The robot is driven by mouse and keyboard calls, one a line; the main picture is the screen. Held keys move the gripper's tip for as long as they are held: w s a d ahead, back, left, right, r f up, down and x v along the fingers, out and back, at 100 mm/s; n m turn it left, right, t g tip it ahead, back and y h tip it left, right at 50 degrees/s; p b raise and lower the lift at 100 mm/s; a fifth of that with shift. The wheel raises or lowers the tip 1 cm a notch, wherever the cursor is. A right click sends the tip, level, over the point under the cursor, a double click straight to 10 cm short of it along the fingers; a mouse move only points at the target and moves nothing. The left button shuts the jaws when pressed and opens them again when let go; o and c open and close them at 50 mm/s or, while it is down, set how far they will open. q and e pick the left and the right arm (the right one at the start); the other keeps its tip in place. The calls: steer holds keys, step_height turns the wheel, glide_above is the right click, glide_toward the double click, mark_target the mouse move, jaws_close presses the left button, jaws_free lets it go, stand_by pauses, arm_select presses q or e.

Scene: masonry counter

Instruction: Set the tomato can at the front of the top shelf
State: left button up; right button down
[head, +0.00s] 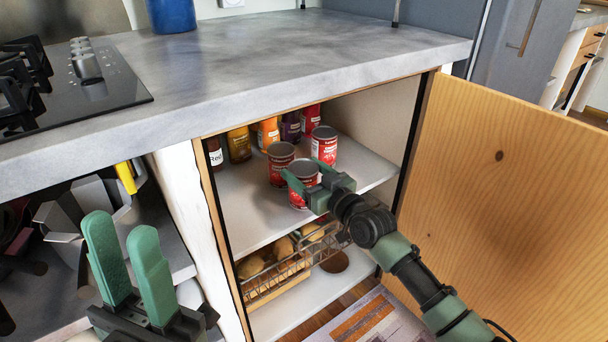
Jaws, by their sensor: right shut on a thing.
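My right gripper (308,185) is shut on a red tomato can (298,198) with a grey metal lid. The can is upright over the front part of the cabinet's top shelf (245,208); I cannot tell whether its base touches the shelf. The gripper's fingers hide part of it. Two similar red cans stand behind it on the shelf, one just behind to the left (279,170) and one behind to the right (324,150). My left gripper (120,230) is open and empty at the lower left, outside the cabinet.
Several jars and bottles (268,133) line the back of the top shelf. Below is a wire basket (290,268) with potato-like items. The wooden door (500,180) stands open at the right. The stone counter (250,75) overhangs the shelf. Free shelf shows at front left and right.

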steer(key=shift+r, duration=0.1)
steer(key=shift+c, duration=2.4)
jaws_free()
steer(key=shift+o, duration=1.2)
